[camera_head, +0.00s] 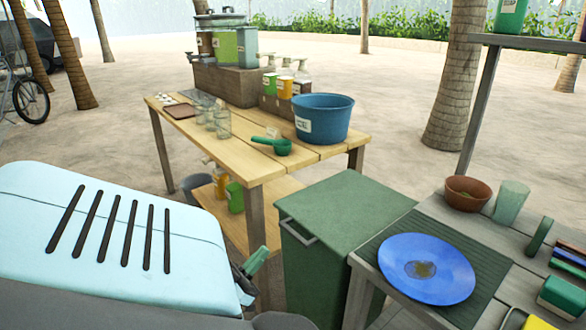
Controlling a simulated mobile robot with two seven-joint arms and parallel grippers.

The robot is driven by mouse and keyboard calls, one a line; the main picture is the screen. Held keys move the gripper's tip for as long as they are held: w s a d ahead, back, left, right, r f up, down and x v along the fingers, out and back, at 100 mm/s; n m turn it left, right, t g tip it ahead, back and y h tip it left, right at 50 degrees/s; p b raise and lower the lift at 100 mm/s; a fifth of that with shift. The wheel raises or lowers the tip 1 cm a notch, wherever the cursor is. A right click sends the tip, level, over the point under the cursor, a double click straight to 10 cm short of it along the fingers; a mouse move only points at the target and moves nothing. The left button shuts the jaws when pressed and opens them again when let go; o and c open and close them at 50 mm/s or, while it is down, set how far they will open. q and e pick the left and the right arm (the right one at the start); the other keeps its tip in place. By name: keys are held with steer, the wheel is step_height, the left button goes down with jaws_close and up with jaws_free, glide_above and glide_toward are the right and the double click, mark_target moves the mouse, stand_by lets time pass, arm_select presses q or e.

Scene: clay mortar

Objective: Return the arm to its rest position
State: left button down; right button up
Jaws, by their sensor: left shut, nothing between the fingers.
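My left arm comes in from the left, its large pale blue link with dark slots filling the lower left. My left gripper (255,264) shows small and partly hidden at the end of that link, in front of the wooden table's near leg. Its fingers are shut and nothing is seen between them. It is beside the green bin and apart from the things on the tables. My right gripper is not in view.
A wooden table (185,142) bears glass jars, a green scoop (272,145) and a blue tub (322,118). A green bin (345,218) stands to its right. A grey slatted table at right holds a blue plate (426,268), terracotta bowl (467,194) and brushes. Sandy ground lies behind.

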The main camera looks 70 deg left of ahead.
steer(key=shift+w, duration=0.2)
arm_select(q)
steer(key=s+d+f+m+g+h, duration=0.3)
steer(key=d+f+g+h, duration=0.5)
steer(key=d+f, duration=0.95)
steer(key=s+d+f+m+g+h, duration=0.1)
steer(key=s+d+g, duration=0.4)
steer(key=s+d, duration=0.4)
steer(key=s+d+f+m+g, duration=0.1)
steer(key=s+d+g, duration=0.45)
steer(key=d, duration=0.55)
steer(key=w+r+t+p, duration=0.1)
steer(key=w+r+p, duration=0.2)
steer(key=r+p, duration=0.9)
steer(key=w+r+t+p, duration=0.2)
steer(key=w+r+p, duration=0.1)
steer(key=r+p, duration=1)
steer(key=shift+w+d+p, duration=0.15)
steer(key=shift+w+p, duration=0.05)
steer(key=shift+p, duration=0.3)
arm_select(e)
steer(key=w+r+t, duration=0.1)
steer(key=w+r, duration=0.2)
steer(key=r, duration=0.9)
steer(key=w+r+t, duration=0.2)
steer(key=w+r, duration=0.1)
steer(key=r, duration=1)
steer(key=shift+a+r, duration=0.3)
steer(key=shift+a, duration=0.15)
